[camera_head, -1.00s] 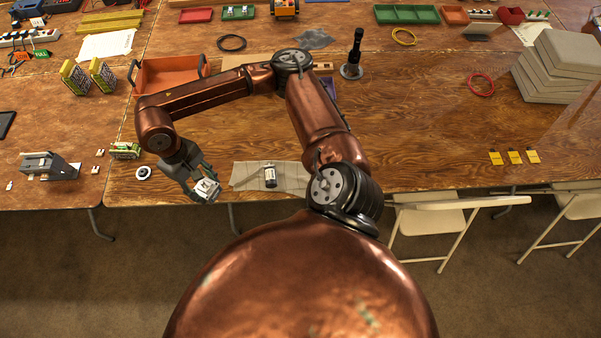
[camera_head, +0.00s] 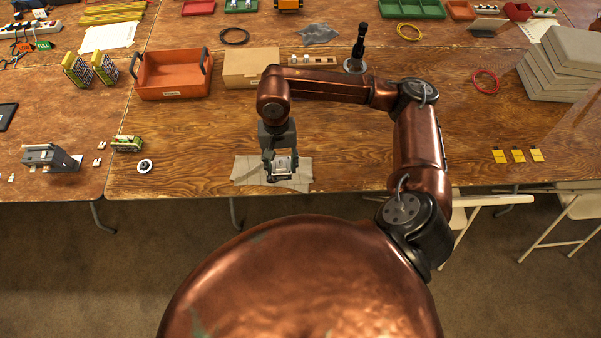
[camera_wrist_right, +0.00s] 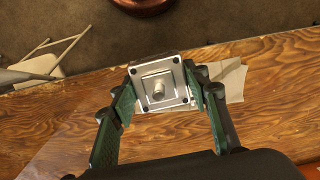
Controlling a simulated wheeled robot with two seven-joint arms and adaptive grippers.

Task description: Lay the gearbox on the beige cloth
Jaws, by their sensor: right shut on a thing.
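The gearbox (camera_head: 282,165) has a square silver face with a short round shaft, clear in the right wrist view (camera_wrist_right: 160,88). My right gripper (camera_head: 280,169) is shut on it, with a green-padded finger on either side in the right wrist view (camera_wrist_right: 161,92). The beige cloth (camera_head: 246,170) lies flat near the table's front edge. In the head view the held gearbox appears over the cloth's middle. I cannot tell whether it touches the cloth. The cloth also shows beside the gripper in the right wrist view (camera_wrist_right: 234,82). My left gripper is out of view.
An orange bin (camera_head: 173,93) and a cardboard box (camera_head: 250,68) stand behind. Yellow cards (camera_head: 517,156) lie at right. Folding chairs stand at the front right.

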